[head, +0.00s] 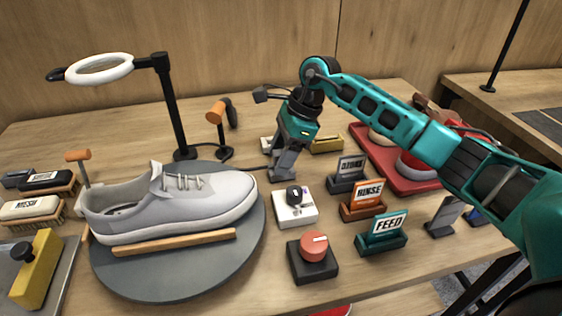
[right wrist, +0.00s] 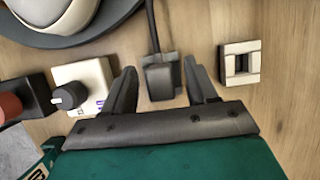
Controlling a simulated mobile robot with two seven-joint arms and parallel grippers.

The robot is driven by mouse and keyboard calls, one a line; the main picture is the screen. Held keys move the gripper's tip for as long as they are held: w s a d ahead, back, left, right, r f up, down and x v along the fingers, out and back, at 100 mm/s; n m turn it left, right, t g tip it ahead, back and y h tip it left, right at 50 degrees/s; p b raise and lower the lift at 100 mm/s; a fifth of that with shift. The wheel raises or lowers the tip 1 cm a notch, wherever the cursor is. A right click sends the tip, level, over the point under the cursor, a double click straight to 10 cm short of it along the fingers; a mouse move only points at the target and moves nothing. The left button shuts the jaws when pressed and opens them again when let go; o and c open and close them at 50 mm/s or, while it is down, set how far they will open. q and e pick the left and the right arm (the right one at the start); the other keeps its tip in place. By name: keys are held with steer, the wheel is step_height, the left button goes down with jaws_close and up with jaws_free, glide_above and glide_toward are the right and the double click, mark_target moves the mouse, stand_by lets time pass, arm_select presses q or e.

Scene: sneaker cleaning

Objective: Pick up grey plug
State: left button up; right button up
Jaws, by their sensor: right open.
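The grey plug (right wrist: 161,82) lies on the wooden table in the right wrist view, with its dark cable running up from it. My right gripper (right wrist: 160,68) is open, one finger on each side of the plug with gaps showing. In the head view, my right gripper (head: 282,172) points down close to the table behind the white dial box, and it hides the plug there. My left gripper is not in view.
A white socket block (right wrist: 240,63) is beside the right finger. The white dial box (head: 295,207), red-knob box (head: 313,258) and RINSE sign (head: 364,200) stand nearby. The sneaker (head: 165,203) is on a round turntable (head: 180,279) at left.

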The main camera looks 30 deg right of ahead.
steer(key=c, duration=0.9)
steer(key=shift+c, duration=0.4)
steer(key=shift+r, duration=0.2)
